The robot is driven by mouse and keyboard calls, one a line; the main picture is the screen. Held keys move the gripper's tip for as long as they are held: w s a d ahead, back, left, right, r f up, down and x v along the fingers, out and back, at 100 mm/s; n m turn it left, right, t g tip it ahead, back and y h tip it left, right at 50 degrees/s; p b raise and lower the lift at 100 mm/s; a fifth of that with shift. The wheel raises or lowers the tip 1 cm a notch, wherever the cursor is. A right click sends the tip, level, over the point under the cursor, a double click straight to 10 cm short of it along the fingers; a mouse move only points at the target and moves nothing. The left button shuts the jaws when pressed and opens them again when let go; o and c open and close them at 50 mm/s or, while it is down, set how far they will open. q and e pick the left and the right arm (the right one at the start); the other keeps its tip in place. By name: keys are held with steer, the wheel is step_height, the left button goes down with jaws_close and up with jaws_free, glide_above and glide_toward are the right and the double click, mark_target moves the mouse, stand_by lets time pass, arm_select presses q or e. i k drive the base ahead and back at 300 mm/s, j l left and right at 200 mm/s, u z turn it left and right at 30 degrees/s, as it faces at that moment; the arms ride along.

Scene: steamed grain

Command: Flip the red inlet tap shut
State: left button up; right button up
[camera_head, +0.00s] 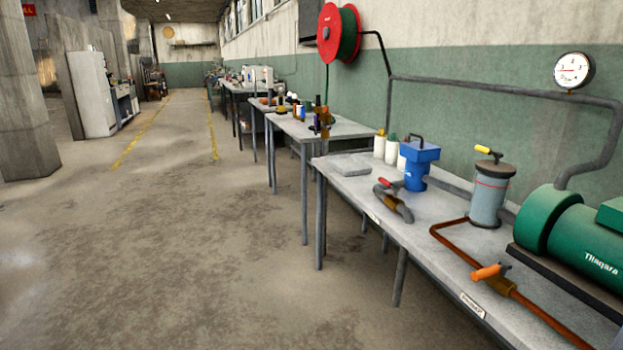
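A small tap with a red lever (388,182) sits at the end of a curved dark grey pipe (404,210) on the near bench. The pipe lies near the bench's left edge, next to a blue box-shaped unit (416,165). The red lever looks tilted slightly; I cannot tell from here whether the tap is open or shut. Neither of my grippers shows in the head view.
The grey bench (352,186) runs along the right wall. It also bears a grey cylinder (489,195) with a yellow lever, an orange-handled valve (488,271) on a copper pipe, and a green machine (575,236). The concrete floor (200,255) left of it is clear.

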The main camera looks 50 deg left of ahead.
mark_target(395, 189)
steer(key=u, duration=1)
steer(key=z, duration=0.5)
steer(key=i+j+z, duration=0.35)
steer(key=z, duration=0.15)
steer(key=i+j+z, duration=0.3)
steer(key=j+z, duration=0.15)
steer(key=i+j, duration=0.15)
steer(key=j, duration=0.2)
steer(key=i+j+z, duration=0.1)
steer(key=j, duration=0.25)
steer(key=i+j, duration=0.15)
steer(key=j, duration=0.2)
steer(key=i+j, duration=0.15)
steer(key=j, duration=0.2)
steer(key=i+j+z, duration=0.1)
steer(key=j, duration=0.3)
